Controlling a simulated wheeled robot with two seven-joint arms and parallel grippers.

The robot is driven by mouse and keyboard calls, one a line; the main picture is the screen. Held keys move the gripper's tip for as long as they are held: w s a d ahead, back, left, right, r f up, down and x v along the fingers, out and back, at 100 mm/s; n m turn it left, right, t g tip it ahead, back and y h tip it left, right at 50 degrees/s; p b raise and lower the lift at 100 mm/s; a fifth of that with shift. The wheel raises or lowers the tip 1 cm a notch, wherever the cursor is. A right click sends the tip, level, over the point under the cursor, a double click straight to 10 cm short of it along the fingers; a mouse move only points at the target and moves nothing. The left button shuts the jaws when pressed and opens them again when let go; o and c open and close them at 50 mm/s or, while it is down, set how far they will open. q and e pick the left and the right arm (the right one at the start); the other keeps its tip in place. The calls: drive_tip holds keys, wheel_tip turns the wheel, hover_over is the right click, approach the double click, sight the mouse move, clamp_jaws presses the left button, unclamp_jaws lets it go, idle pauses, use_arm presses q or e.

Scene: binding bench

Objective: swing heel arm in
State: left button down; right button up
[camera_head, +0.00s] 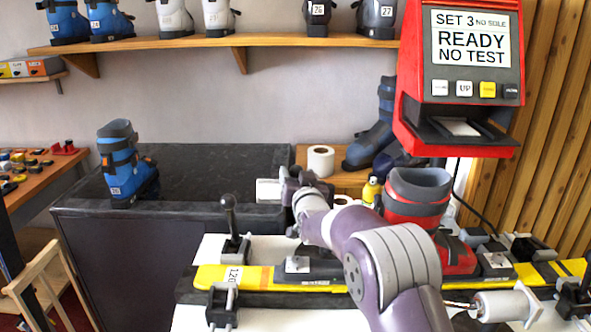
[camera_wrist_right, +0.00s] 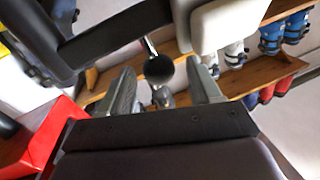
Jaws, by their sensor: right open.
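My right gripper (camera_head: 298,185) is open above the yellow ski (camera_head: 215,277), left of the red boot (camera_head: 415,195). In the right wrist view, a black ball knob (camera_wrist_right: 158,68) on a short silver rod shows between the open fingers (camera_wrist_right: 163,92); I cannot tell whether they touch it. The rod comes from a dark bar (camera_wrist_right: 110,38) beside a white block (camera_wrist_right: 225,22). In the head view, a black-knobbed lever (camera_head: 229,215) stands upright at the ski's left part. I cannot tell which part is the heel arm. My left gripper is not in view.
A red tester with a screen (camera_head: 470,50) stands at the right, reading READY NO TEST. A blue boot (camera_head: 122,165) stands on the dark counter (camera_head: 215,170). A paper roll (camera_head: 321,160) is behind my right gripper. A silver cylinder (camera_head: 505,305) sits at the lower right.

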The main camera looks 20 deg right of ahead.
drive_tip(key=shift+w+d+r, duration=0.15)
drive_tip(key=shift+w+d, duration=0.1)
drive_tip(key=shift+w, duration=0.55)
drive_tip(key=shift+w+a, duration=0.1)
drive_tip(key=shift+w, duration=0.45)
drive_tip(key=shift+s, duration=0.1)
drive_tip(key=shift+c, duration=0.9)
clamp_jaws()
drive_tip(key=shift+s+f+n+y+b, duration=0.35)
drive_tip(key=shift+n+y+b, duration=0.15)
drive_tip(key=shift+y+b, duration=0.3)
drive_tip(key=shift+s+r+n+y, duration=0.2)
drive_tip(key=shift+n+y, duration=0.2)
drive_tip(key=shift+y, duration=0.2)
drive_tip(key=n+y+p, duration=0.1)
drive_tip(key=p, duration=0.1)
drive_tip(key=s+n+y+p, duration=0.1)
drive_tip(key=y+p, duration=0.1)
drive_tip(key=s+n+g+y+p, duration=0.1)
drive_tip(key=p, duration=0.1)
drive_tip(key=shift+s+r+y, duration=0.1)
drive_tip(key=shift+r+y, duration=0.2)
drive_tip(key=shift+s+f+n+g+y+p, duration=0.3)
drive_tip(key=shift+s+n+y+p, duration=0.25)
drive_tip(key=shift+y+p, duration=0.4)
drive_tip(key=shift+w, duration=0.1)
